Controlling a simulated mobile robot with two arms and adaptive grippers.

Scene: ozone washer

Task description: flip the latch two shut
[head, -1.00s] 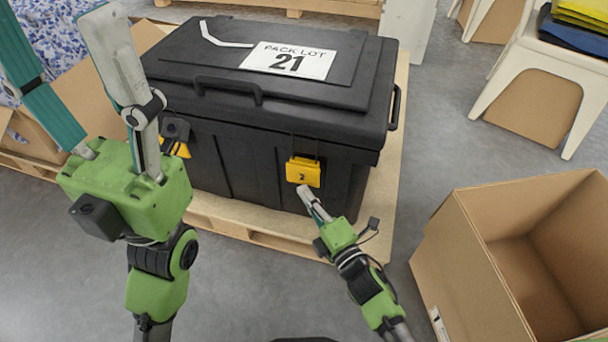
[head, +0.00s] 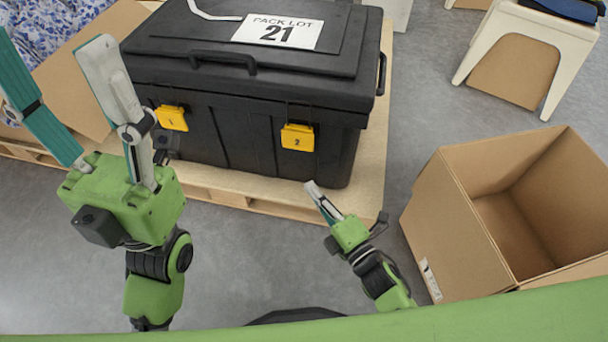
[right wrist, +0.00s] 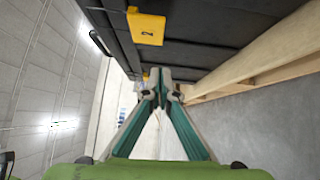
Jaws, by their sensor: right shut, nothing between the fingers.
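A black case (head: 240,75) with a "PACK LOT 21" label on its lid stands on a wooden pallet. Latch two also shows at the top of the right wrist view (right wrist: 146,28). A second yellow latch (head: 172,117) is at the left of the front. My right gripper (head: 312,186) is shut and empty, below latch two and apart from it. My left gripper (head: 50,75) is open and raised at the left, its fingers spread wide.
An open, empty cardboard box (head: 455,240) stands on the floor at the right. The pallet (head: 372,165) sticks out past the case at the front and right. A white stool (head: 545,45) is at the upper right.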

